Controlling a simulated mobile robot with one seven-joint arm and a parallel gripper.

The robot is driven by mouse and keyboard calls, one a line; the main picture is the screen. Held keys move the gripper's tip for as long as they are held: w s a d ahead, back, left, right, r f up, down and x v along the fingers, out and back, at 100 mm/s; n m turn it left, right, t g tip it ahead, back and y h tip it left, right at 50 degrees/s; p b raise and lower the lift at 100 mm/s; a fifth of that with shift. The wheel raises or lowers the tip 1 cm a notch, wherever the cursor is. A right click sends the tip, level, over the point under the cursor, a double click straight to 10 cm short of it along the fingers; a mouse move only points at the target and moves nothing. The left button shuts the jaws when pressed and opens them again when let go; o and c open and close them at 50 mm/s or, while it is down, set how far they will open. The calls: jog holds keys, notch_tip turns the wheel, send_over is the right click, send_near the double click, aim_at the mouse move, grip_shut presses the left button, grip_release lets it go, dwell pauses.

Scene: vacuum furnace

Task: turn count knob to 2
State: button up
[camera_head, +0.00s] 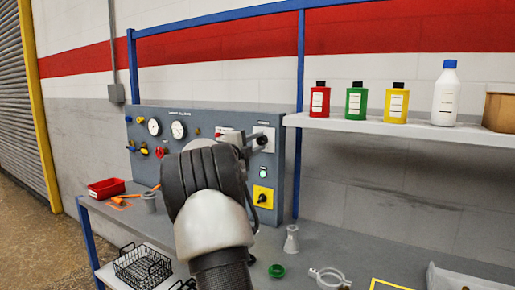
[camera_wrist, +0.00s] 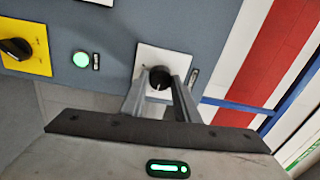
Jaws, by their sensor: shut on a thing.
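A black round knob (camera_wrist: 159,78) sits on a white plate (camera_wrist: 149,58) at the upper right of the grey-blue furnace panel (camera_head: 200,120). In the wrist view the two fingers of my gripper (camera_wrist: 160,88) stand on either side of this knob and are shut on it. In the head view my gripper (camera_head: 254,139) reaches the white plate (camera_head: 266,131), and my arm hides part of the panel. The knob's markings and its setting are too small to read, so I cannot tell which number it points to.
A black knob on a yellow plate (camera_head: 263,197) and a lit green button (camera_head: 262,171) are below. Gauges (camera_head: 178,130) and valves are left. Bottles (camera_head: 356,102) stand on a shelf (camera_head: 400,129). A red bin (camera_head: 106,189) and a flask (camera_head: 291,240) are on the bench.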

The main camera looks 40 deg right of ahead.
jog(key=shift+m, duration=0.4)
jog(key=o, duration=1)
jog(key=shift+o, duration=0.2)
jog(key=shift+a, duration=0.15)
jog(key=v, duration=1.7)
jog(key=shift+w+a+f, duration=0.1)
